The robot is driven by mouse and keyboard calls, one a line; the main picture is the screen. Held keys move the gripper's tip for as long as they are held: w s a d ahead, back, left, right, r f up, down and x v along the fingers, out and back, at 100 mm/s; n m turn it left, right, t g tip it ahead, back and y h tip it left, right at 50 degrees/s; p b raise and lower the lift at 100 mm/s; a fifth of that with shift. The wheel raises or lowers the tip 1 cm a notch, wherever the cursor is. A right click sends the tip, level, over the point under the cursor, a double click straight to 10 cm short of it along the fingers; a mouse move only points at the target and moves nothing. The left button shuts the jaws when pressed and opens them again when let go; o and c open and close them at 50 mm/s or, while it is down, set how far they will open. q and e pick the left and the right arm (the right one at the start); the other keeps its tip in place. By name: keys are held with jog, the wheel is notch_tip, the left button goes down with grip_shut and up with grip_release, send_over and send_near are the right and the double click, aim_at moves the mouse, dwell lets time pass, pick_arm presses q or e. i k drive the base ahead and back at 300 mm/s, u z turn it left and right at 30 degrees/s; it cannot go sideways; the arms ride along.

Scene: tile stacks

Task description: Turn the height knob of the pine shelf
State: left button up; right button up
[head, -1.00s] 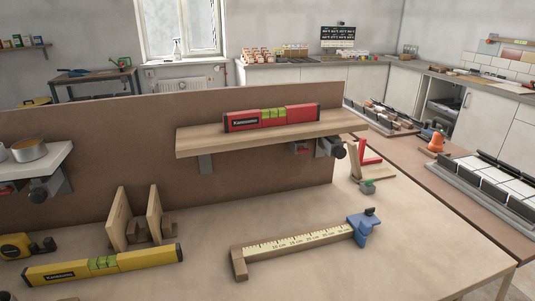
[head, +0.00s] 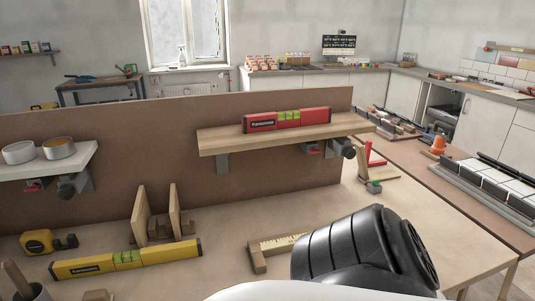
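The pine shelf (head: 225,141) is a pale wooden board mounted on the brown upright panel. A red spirit level (head: 287,119) lies on top of it. A dark round knob (head: 348,148), which looks like the height knob, sits under the shelf's right end on a grey bracket. A small red part (head: 312,151) shows left of it. Nothing touches the knob. A black, ringed link of my arm fills the lower right foreground. Neither gripper shows.
A white shelf (head: 84,160) with two round tins is at left, with its own dark knob (head: 72,185). A yellow level (head: 125,258), a tape measure (head: 38,241) and wooden uprights (head: 174,211) stand on the bench. My arm partly hides a wooden measuring gauge (head: 258,258).

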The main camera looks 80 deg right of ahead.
aim_at(349, 153)
jog(key=u, duration=0.05)
jog(key=k, duration=1.1)
jog(key=z, duration=1.6)
